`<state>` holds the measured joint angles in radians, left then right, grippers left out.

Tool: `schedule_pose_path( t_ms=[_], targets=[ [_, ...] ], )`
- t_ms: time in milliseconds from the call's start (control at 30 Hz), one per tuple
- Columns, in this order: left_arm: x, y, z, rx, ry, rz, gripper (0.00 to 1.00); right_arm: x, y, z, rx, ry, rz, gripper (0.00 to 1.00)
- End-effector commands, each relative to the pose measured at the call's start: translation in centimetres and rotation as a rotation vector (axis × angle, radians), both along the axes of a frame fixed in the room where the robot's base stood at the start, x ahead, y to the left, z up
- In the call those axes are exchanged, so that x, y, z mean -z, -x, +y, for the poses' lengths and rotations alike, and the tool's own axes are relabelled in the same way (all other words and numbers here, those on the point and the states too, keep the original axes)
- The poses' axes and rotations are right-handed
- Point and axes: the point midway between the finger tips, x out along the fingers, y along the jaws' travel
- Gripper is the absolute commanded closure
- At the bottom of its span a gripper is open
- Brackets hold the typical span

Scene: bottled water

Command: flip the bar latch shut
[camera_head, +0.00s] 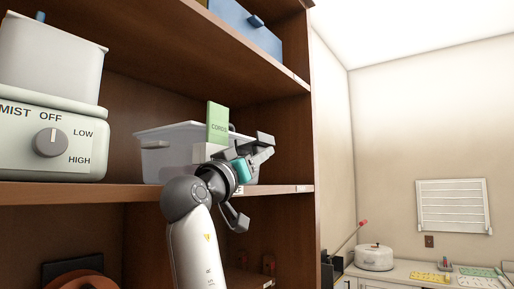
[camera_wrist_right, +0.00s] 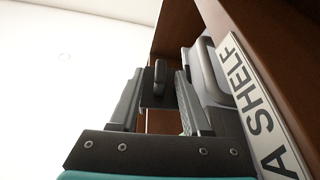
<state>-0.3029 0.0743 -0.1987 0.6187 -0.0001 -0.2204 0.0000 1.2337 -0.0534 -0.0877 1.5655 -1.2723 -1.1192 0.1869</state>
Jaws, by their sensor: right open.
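My right gripper (camera_head: 264,147) is raised at the front right end of the middle shelf, in front of a translucent grey bin (camera_head: 158,150). In the right wrist view, its two grey fingers (camera_wrist_right: 157,92) stand apart. A dark part with a rounded upright piece (camera_wrist_right: 160,72) shows between and beyond them; it may be the bar latch, but I cannot tell for sure, nor whether it touches the fingers. A grey loop handle (camera_wrist_right: 208,68) is just right of the fingers. In the head view no latch on the bin can be made out behind my gripper. My left gripper is not in view.
A green card box (camera_head: 217,122) stands up at the bin. A mist appliance with a knob (camera_head: 50,142) is at the shelf's left. A blue box (camera_head: 250,28) is on the shelf above. The shelf edge label (camera_wrist_right: 262,105) is close to my right gripper. Right of the shelving is open.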

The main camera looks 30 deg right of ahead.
Motion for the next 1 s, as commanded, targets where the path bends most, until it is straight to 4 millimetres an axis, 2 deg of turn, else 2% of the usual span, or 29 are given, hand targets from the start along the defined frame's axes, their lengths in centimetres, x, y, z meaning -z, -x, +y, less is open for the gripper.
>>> schedule_pose_path(
  t_ms=[367,767,800,1000],
  targets=[
    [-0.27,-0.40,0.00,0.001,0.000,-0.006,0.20,-0.15,-0.26,-0.49,0.000,-0.001,0.000,0.53],
    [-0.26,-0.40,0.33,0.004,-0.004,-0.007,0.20,-0.16,-0.25,-0.45,0.000,-0.001,0.000,0.97],
    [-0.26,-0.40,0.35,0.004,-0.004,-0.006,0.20,-0.17,-0.25,-0.45,0.000,-0.001,0.000,1.00],
    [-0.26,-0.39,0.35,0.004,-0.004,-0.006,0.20,-0.16,-0.25,-0.44,0.000,-0.001,0.000,1.00]
  ],
)
